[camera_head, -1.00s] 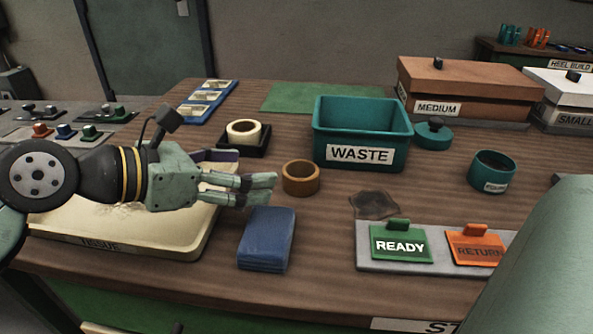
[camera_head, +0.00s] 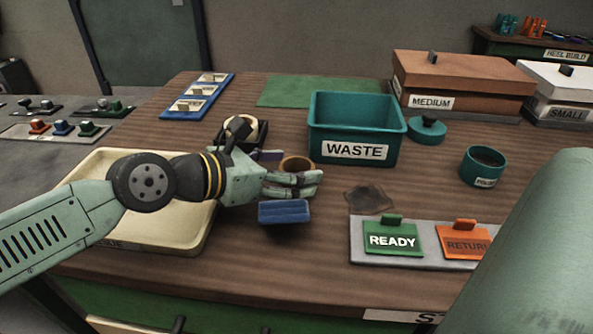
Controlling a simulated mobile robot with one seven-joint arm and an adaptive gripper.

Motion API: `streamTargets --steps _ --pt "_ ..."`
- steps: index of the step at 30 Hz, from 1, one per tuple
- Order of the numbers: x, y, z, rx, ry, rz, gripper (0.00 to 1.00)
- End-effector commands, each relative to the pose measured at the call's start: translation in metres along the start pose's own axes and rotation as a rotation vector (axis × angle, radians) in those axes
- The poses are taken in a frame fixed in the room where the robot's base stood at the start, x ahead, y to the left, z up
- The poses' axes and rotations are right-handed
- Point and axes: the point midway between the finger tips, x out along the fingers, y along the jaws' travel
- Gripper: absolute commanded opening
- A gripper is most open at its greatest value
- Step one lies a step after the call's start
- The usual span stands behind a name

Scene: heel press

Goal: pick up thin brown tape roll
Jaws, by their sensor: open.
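The thin brown tape roll (camera_head: 296,161) lies on the table just behind my fingers, left of the WASTE bin. Its lower front part is hidden by the fingers. My gripper (camera_head: 313,184) is open, with its fingers pointing right, in front of the roll in this view. I cannot tell whether they touch it. A blue pad (camera_head: 284,212) is just below the fingers; it looks tilted or raised, with a dark shadow under it. I cannot tell whether the gripper touches it.
The teal WASTE bin (camera_head: 357,151) stands close on the right. A cream tray (camera_head: 183,229) lies under my arm, and a pale tape roll (camera_head: 241,128) sits behind the wrist. A dark flat piece (camera_head: 369,198) and the READY sign (camera_head: 392,239) are to the right.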

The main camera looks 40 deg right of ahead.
Motion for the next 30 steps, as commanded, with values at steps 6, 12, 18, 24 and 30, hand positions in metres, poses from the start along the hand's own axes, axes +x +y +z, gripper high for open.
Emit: streamTargets --steps 6,12,18,24,30 --pt "0.0019 -0.0043 -0.0062 0.003 0.014 -0.011 0.58" --pt "0.0010 -0.0026 -0.0037 0.002 0.009 -0.007 0.44" --pt "0.0004 -0.0017 -0.0022 0.001 0.005 -0.005 0.31" --pt "0.0001 -0.0013 -0.0014 0.001 0.004 -0.003 0.21" --pt "-0.0007 -0.0009 0.0007 0.001 0.003 -0.002 0.21"
